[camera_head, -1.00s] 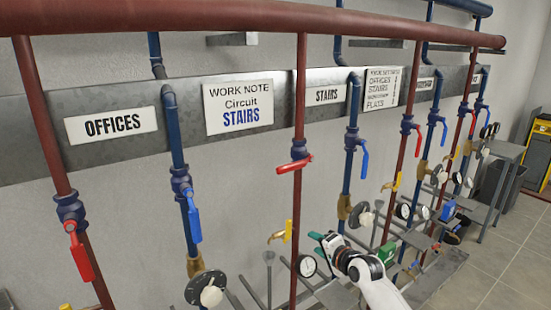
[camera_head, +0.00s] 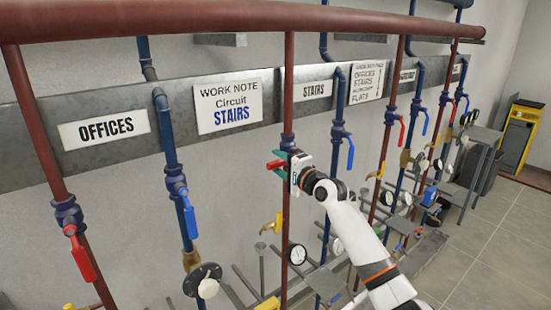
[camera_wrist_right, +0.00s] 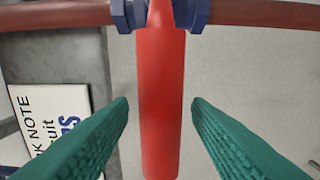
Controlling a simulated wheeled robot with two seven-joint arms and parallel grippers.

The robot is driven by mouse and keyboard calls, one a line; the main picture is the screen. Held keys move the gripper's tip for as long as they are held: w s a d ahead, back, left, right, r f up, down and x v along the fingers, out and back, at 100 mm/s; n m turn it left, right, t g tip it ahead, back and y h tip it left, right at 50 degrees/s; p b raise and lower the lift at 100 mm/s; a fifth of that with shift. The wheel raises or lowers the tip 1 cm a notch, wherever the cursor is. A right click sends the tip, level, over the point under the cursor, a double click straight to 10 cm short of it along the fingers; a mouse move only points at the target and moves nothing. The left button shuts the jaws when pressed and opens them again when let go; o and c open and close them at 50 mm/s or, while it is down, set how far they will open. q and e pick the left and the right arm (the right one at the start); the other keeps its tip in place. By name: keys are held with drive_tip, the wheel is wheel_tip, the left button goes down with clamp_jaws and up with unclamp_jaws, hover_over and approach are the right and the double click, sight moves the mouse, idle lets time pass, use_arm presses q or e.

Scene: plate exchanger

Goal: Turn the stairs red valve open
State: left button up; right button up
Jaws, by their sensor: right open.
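The red valve handle (camera_head: 273,165) sits on the red pipe beside the STAIRS sign (camera_head: 313,90), under its blue valve body (camera_head: 288,142). It lies across the pipe. My right gripper (camera_head: 281,164) is at this valve with green fingers open. In the right wrist view the red handle (camera_wrist_right: 160,100) runs between the two fingers of the right gripper (camera_wrist_right: 160,112), with a gap on each side. The blue valve body (camera_wrist_right: 195,15) is at the top of that view. The gripper hides part of the valve in the head view. My left gripper is not in view.
The OFFICES red valve handle (camera_head: 83,262) hangs at the left. A blue handle (camera_head: 190,218) is on the pipe left of my gripper, another (camera_head: 350,155) on the right. Gauges (camera_head: 298,254) and brass taps (camera_head: 271,224) are below.

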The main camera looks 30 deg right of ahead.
drive_tip(key=shift+w, duration=1.1)
drive_tip(key=shift+c, duration=0.5)
clamp_jaws()
